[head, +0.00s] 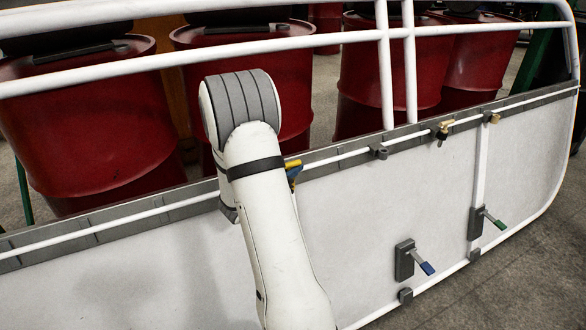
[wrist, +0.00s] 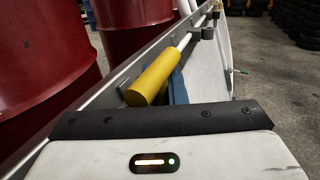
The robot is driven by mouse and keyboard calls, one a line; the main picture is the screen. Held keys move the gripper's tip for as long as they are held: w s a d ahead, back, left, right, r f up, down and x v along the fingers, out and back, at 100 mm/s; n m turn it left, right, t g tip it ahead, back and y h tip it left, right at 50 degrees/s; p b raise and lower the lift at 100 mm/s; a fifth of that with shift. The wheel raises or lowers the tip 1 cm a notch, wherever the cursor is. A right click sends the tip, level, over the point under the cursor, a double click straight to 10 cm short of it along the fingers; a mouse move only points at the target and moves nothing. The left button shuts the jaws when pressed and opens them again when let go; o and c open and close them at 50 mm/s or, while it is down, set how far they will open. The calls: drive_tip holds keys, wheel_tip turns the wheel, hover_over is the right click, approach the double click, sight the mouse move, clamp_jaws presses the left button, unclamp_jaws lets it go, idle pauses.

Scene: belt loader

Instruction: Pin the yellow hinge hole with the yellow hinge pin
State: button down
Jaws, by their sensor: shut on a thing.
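The yellow hinge pin (wrist: 154,78) is a thick yellow cylinder held by my gripper, close to the white rod along the panel's top edge. It also shows in the head view (head: 292,164), just right of my arm. My gripper (wrist: 177,86) is shut on it; a blue finger shows beside the pin, and in the head view my arm hides most of the gripper. The pin's far tip is hard to make out. I cannot pick out a yellow-marked hinge hole; a grey lug (head: 379,152) stands on the rail to the right.
The white panel (head: 370,215) has a blue-handled latch (head: 405,260) and a green-handled latch (head: 476,222). A brass-and-black fitting (head: 443,130) and another brass piece (head: 493,117) sit on the rail. Red drums (head: 85,125) stand behind white bars (head: 300,42). Floor is clear at lower right.

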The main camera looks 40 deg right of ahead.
drive_tip(key=shift+f+b, duration=0.55)
drive_tip(key=shift+f, duration=0.2)
drive_tip(key=c, duration=1.4)
unclamp_jaws()
drive_tip(key=shift+f, duration=0.1)
drive_tip(key=shift+a, duration=0.1)
drive_tip(key=a, duration=0.2)
drive_tip(key=s+a, duration=0.1)
drive_tip(key=a, duration=0.4)
drive_tip(key=shift+s+a, duration=0.15)
drive_tip(key=shift+a, duration=0.1)
